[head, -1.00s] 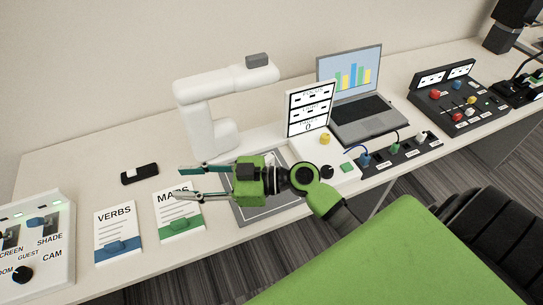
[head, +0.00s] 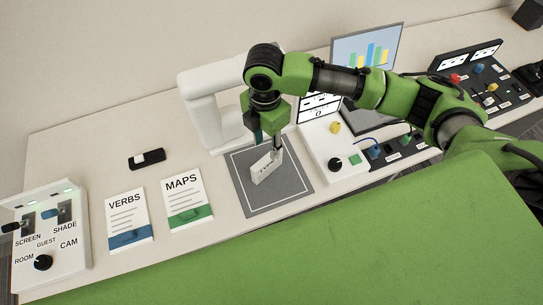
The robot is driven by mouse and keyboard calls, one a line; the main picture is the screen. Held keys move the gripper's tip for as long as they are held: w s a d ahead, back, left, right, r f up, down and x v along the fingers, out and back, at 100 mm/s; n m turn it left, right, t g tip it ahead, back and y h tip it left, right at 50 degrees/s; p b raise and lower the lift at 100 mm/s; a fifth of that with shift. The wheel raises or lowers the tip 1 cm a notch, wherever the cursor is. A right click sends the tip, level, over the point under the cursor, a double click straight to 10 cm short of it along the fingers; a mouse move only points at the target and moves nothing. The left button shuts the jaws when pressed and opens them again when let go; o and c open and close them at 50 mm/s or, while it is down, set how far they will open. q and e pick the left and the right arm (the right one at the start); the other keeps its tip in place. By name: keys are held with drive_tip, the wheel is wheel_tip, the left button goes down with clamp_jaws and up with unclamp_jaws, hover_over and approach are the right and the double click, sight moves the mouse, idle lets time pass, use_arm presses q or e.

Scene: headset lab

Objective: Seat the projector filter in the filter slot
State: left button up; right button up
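My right gripper (head: 267,145) points down over the grey mat (head: 240,189), with its two fingers visibly apart. A small white block with dark lettering (head: 265,170) stands on the mat directly below the fingertips. The right fingertip overlaps the block's upper right edge; I cannot tell whether it touches. I cannot pick out the projector filter or the filter slot for certain in this view. My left gripper is not in view.
A white stand (head: 203,112) rises behind the mat. A white control box (head: 335,150) and a laptop (head: 366,54) are to the right. VERBS (head: 126,216) and MAPS (head: 185,200) cards, a black remote (head: 147,159) and a switch panel (head: 62,258) are left.

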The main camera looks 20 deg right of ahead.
sight(267, 160)
wheel_tip(267, 160, down, 8)
drive_tip(key=shift+s+r+p, duration=0.1)
drive_tip(key=shift+p, duration=0.45)
drive_tip(key=shift+w+f+p, duration=0.2)
drive_tip(key=shift+f+p, duration=0.6)
drive_tip(key=shift+f, duration=2)
clamp_jaws()
